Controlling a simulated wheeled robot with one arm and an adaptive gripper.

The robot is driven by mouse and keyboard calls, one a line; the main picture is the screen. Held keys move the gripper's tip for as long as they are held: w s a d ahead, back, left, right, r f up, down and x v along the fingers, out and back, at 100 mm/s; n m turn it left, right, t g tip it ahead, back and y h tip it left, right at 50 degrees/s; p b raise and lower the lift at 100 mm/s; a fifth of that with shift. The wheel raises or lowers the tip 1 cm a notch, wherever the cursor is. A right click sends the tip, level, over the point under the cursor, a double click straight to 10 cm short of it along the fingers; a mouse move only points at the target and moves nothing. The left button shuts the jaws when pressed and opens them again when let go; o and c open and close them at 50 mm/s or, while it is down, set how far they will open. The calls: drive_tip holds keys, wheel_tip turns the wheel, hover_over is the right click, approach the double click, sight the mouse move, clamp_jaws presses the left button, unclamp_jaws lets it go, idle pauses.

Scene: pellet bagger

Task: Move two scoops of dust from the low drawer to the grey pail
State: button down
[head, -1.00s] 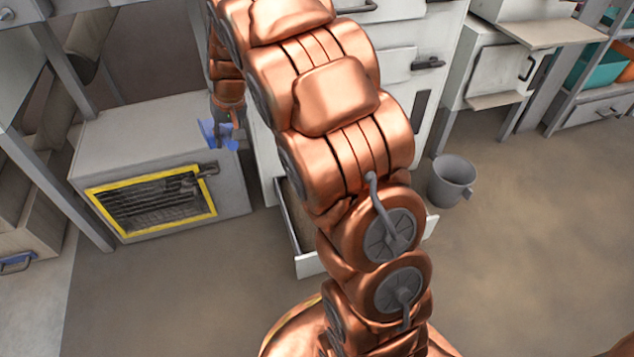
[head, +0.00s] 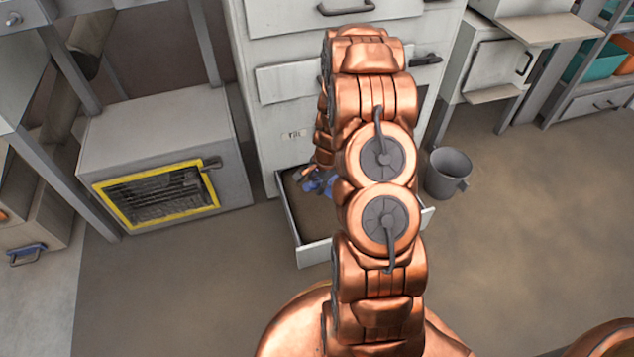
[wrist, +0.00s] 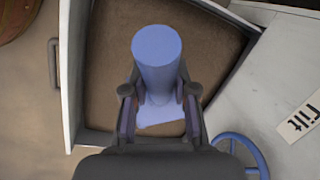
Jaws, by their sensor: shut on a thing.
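The low drawer (head: 316,252) is pulled out at the foot of the white cabinet, with brown dust (wrist: 210,48) across its floor. My gripper (wrist: 160,105) is shut on a blue scoop (wrist: 157,58) and holds it over the dust in the drawer. In the head view the blue scoop (head: 318,184) shows only in part beside my arm. Whether the scoop holds dust or touches it, I cannot tell. The grey pail (head: 449,172) stands upright on the floor to the right of the drawer; its inside is not clear.
A grey box with a yellow-framed grille (head: 157,194) stands left of the drawer. The white cabinet (head: 290,108) rises behind it. A blue ring-shaped handwheel (wrist: 240,150) is close to my gripper in the wrist view. The floor right of the pail is open.

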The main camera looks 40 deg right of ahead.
wheel_tip(320, 180, down, 11)
drive_tip(key=d+b, duration=0.1)
drive_tip(key=b, duration=0.7)
drive_tip(key=shift+w+d+r+h, duration=0.25)
drive_tip(key=shift+d+h, duration=0.1)
drive_tip(key=shift+d, duration=0.65)
drive_tip(key=shift+w+d+r+h, duration=0.2)
drive_tip(key=shift+d+h, duration=0.1)
drive_tip(key=shift+d, duration=0.65)
drive_tip(key=shift+w+d+r+h, duration=0.25)
drive_tip(key=shift+d+h, duration=0.1)
drive_tip(key=shift+d, duration=0.65)
drive_tip(key=shift+t+h, duration=0.3)
drive_tip(key=shift+h, duration=0.2)
drive_tip(key=r+p, duration=0.1)
drive_tip(key=r, duration=0.1)
drive_tip(key=a+r+p, duration=0.1)
drive_tip(key=r, duration=0.1)
drive_tip(key=a+r+p, duration=0.1)
drive_tip(key=shift+s+a+r+p, duration=0.15)
drive_tip(key=shift+s+r+p, duration=0.15)
drive_tip(key=shift+r, duration=0.1)
drive_tip(key=shift+a+r+p, duration=0.35)
drive_tip(key=shift+r, duration=0.25)
